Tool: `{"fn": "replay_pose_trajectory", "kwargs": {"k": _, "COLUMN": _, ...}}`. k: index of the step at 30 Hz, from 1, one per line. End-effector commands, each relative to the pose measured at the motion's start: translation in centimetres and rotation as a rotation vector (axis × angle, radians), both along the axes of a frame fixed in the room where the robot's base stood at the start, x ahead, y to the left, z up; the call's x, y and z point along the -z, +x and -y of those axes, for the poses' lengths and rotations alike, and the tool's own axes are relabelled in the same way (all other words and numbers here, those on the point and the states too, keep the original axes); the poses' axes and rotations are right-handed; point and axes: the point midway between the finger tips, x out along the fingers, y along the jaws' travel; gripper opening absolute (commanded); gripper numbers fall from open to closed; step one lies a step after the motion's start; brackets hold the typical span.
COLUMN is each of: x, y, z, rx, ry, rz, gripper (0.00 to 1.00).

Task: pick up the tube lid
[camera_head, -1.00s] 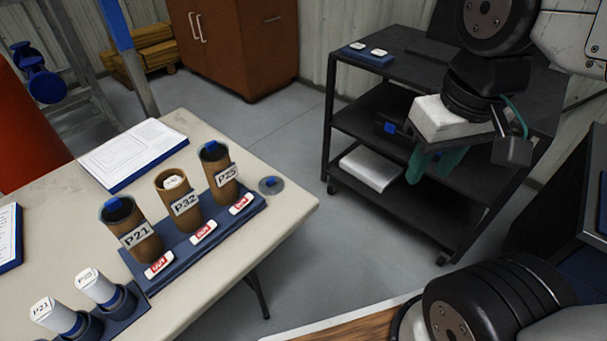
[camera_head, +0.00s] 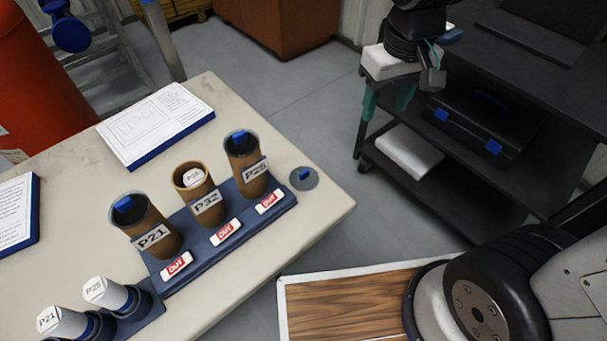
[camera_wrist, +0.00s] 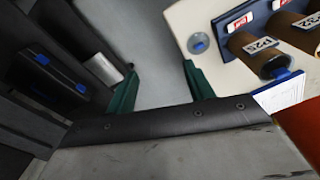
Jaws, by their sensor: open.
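The tube lid (camera_head: 304,178), a flat grey disc with a blue grip on top, lies on the beige table near its right corner. It also shows in the wrist view (camera_wrist: 198,42), beyond the right finger. My gripper (camera_head: 387,102) has green fingers, is open and empty, and hangs clear of the table, right of and beyond the lid. In the wrist view my gripper (camera_wrist: 160,87) has bare floor between its fingers. The brown tube P32 (camera_head: 204,203) stands without a lid, a white labelled piece inside it.
Tubes P21 (camera_head: 160,238) and P25 (camera_head: 243,162), with blue-gripped tops, stand beside P32 in a blue rack (camera_head: 215,250). A document board (camera_head: 155,125) lies behind. A dark shelf cart (camera_head: 440,190) stands right of the table, with open floor between.

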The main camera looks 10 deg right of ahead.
Motion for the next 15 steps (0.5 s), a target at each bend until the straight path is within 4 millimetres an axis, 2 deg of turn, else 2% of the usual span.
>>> {"fn": "replay_pose_trajectory", "kwargs": {"k": 1, "x": 1.8, "y": 1.3, "z": -1.5, "rx": -0.039, "ry": -0.005, "rz": -0.019, "gripper": 0.53}}
{"fn": "replay_pose_trajectory", "kwargs": {"k": 3, "x": 4.0, "y": 3.0, "z": -3.6, "rx": -0.088, "ry": -0.007, "rz": -0.027, "gripper": 0.53}}
{"fn": "replay_pose_trajectory", "kwargs": {"k": 6, "x": 7.6, "y": 5.0, "z": -6.7, "rx": -0.157, "ry": -0.011, "rz": -0.038, "gripper": 0.53}}
{"fn": "replay_pose_trajectory", "kwargs": {"k": 12, "x": 14.2, "y": 6.9, "z": -11.8, "rx": -0.269, "ry": -0.019, "rz": -0.054, "gripper": 0.53}}
{"fn": "replay_pose_trajectory", "kwargs": {"k": 15, "x": 16.3, "y": 7.1, "z": -13.3, "rx": -0.301, "ry": -0.022, "rz": -0.058, "gripper": 0.53}}
